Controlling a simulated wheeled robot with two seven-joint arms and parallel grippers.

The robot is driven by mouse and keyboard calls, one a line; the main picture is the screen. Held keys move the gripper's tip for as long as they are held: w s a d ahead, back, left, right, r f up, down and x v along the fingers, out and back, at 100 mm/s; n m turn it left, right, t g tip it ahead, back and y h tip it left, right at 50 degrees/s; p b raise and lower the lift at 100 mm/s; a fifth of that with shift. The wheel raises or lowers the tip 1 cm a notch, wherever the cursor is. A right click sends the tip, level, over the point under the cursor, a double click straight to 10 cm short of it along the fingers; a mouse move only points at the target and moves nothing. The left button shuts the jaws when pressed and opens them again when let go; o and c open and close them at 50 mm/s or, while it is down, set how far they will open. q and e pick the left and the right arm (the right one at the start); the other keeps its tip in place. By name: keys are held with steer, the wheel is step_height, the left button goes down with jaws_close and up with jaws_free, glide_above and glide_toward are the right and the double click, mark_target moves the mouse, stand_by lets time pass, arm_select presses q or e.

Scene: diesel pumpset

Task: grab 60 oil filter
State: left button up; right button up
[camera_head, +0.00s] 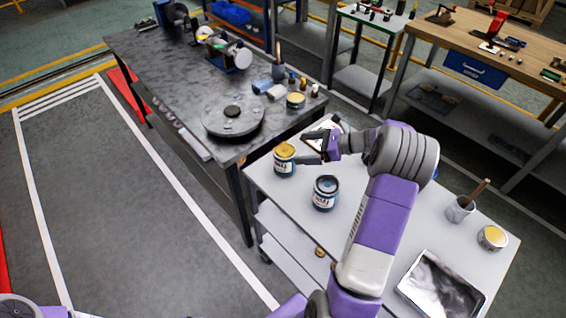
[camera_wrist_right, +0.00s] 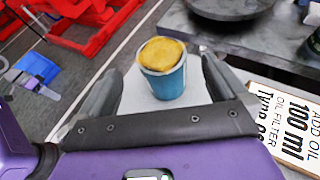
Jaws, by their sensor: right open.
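A yellow-topped can (camera_head: 284,159) stands upright at the left end of the light-topped cart. In the right wrist view the can (camera_wrist_right: 163,72) has a blue side and stands between and beyond my finger tips. My right gripper (camera_head: 308,149) is open beside the can, on its right, with the fingers pointing at it; it also shows in the wrist view (camera_wrist_right: 152,75). A second can (camera_head: 326,193) with a dark top and white label stands nearer on the cart. I cannot read a 60 on either can. My left gripper is not in view.
A sign reading "ADD OIL 100 ml OIL FILTER" (camera_wrist_right: 283,125) lies right of the gripper. A dark workbench (camera_head: 150,60) with a round metal disc (camera_head: 233,122) adjoins the cart (camera_head: 262,182). A brush cup (camera_head: 460,208), yellow-topped tin (camera_head: 492,238) and tray (camera_head: 441,289) occupy the cart's right.

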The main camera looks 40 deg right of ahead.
mark_target(285, 161)
step_height(285, 161, down, 6)
steer(key=shift+r+b, duration=0.2)
steer(key=shift+b, duration=0.4)
steer(key=b+x, duration=0.1)
steer(key=x, duration=0.6)
steer(key=shift+w+a, duration=0.2)
steer(key=shift+w, duration=0.05)
steer(key=shift+r, duration=0.15)
steer(key=c, duration=1.2)
